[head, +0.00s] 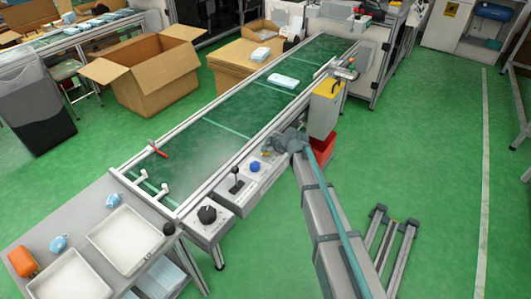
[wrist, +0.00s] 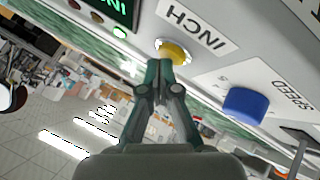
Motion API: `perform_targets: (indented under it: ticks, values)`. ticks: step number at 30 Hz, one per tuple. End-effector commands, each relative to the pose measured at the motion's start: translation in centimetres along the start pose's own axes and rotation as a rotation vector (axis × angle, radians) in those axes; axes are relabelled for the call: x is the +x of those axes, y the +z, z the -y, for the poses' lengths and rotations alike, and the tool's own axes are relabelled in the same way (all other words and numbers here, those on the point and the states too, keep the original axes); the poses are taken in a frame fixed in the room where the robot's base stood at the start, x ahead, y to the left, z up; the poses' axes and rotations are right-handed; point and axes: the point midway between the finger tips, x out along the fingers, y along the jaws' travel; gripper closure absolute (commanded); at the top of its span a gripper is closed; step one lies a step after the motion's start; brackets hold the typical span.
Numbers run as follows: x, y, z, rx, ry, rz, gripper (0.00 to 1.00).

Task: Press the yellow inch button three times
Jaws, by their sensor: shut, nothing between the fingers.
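The yellow inch button (wrist: 174,51) sits in a pale round collar on the light grey control panel, beside a label reading INCH (wrist: 198,28) in the wrist view. My gripper (wrist: 159,66) is shut and empty, with its fingertips overlapping the lower edge of the button in the picture. I cannot tell whether they touch it or whether the button is pressed in. In the head view my gripper (head: 272,147) is over the panel beside the conveyor, and the yellow button cannot be made out there.
A blue speed knob (wrist: 245,102) stands close to the button, and it also shows in the head view (head: 254,166). A joystick (head: 236,182) and black knob (head: 207,214) line the conveyor (head: 215,135).

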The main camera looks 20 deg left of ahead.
Motion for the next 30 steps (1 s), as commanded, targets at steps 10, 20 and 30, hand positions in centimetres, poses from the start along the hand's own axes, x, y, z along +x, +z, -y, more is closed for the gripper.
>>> perform_targets:
  ticks: [10, 20, 30]
  values:
    - [-0.8, -0.6, -0.6, 0.0, 0.0, 0.0, 1.0]
    - [-1.0, -0.7, -0.7, 0.0, 0.001, 0.0, 1.0]
    - [-2.9, -2.1, -2.1, -0.001, 0.001, 0.0, 1.0]
